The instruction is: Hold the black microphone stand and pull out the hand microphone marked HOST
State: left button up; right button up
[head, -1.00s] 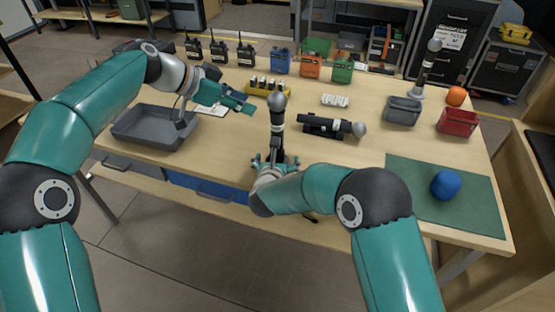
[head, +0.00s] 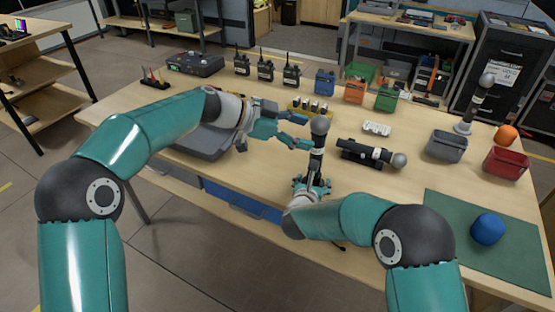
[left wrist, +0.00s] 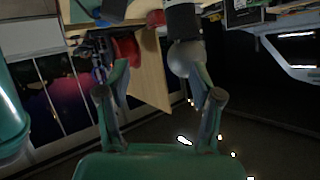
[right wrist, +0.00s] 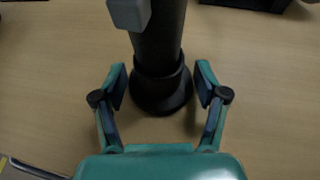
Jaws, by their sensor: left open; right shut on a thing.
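A hand microphone (head: 317,150) with a grey ball head and a pale band stands upright in the black microphone stand (right wrist: 160,95). I cannot read any HOST marking. My right gripper (head: 312,185) is low on the stand; in the right wrist view (right wrist: 160,82) its fingers flank the stand just above its round base, shut on it. My left gripper (head: 303,131) is open and empty, fingers pointing right, just left of the microphone's head. In the left wrist view the ball head (left wrist: 185,57) is close to the right finger, not centred between the fingers.
Another microphone (head: 375,154) lies on a black cradle right of the stand. A third (head: 480,98) stands at the far right. A yellow holder (head: 297,108) is behind my left gripper; a grey tray (head: 200,143) is under my left arm. A blue ball (head: 487,228) lies on a green mat (head: 450,245).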

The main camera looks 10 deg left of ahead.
pick_arm(q)
jog(key=n+t+h, duration=0.1)
send_near(317, 153)
jog(key=d, duration=0.3)
jog(key=a+f+n+t, duration=0.1)
jog(key=a+f+n, duration=0.2)
jog(key=a+f, duration=0.1)
jog(key=x, duration=1.1)
jog(key=shift+w, duration=0.4)
grip_shut()
